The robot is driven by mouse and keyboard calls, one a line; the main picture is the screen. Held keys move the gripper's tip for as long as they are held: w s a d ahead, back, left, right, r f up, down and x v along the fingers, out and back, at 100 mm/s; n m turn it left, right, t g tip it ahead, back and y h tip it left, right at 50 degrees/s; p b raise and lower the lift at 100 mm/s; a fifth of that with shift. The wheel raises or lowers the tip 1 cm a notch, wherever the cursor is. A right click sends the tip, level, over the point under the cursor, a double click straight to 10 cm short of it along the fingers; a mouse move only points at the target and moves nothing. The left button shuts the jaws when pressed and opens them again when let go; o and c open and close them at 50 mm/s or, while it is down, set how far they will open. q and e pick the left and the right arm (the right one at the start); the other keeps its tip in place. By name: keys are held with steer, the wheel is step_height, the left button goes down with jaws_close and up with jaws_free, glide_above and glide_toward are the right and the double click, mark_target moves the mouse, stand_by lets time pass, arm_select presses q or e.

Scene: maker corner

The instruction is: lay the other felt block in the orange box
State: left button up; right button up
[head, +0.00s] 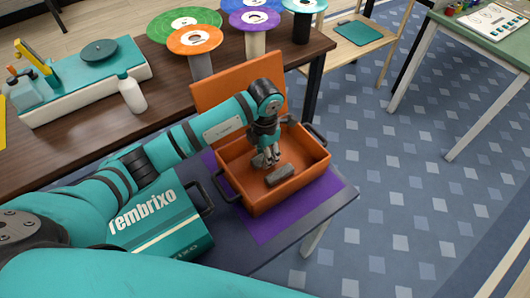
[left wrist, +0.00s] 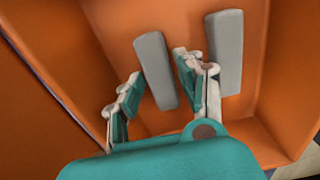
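The orange box (head: 262,199) stands open on the small table, its lid tilted up at the back. My left gripper (head: 265,163) reaches down inside it. A grey felt block (head: 281,174) lies on the box floor beside the gripper; it also shows in the left wrist view (left wrist: 224,50), outside the right finger. A second grey felt block (left wrist: 153,68) lies in the box between the spread fingers of my left gripper (left wrist: 158,66). The fingers look apart, with a gap on the left side of this block. In the head view the gripper mostly hides it. My right gripper is out of view.
A purple mat (head: 334,199) lies under the box. A teal case (head: 160,228) marked "rembrixo" sits left of it. Behind, a brown table (head: 60,146) carries a white bottle (head: 131,93) and several disc-topped stands. Patterned floor lies open on the right.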

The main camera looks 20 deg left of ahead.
arm_select(q)
steer(key=shift+o, duration=0.8)
steer(key=shift+r, duration=0.3)
step_height(320, 180, up, 12)
steer(key=shift+f, duration=0.15)
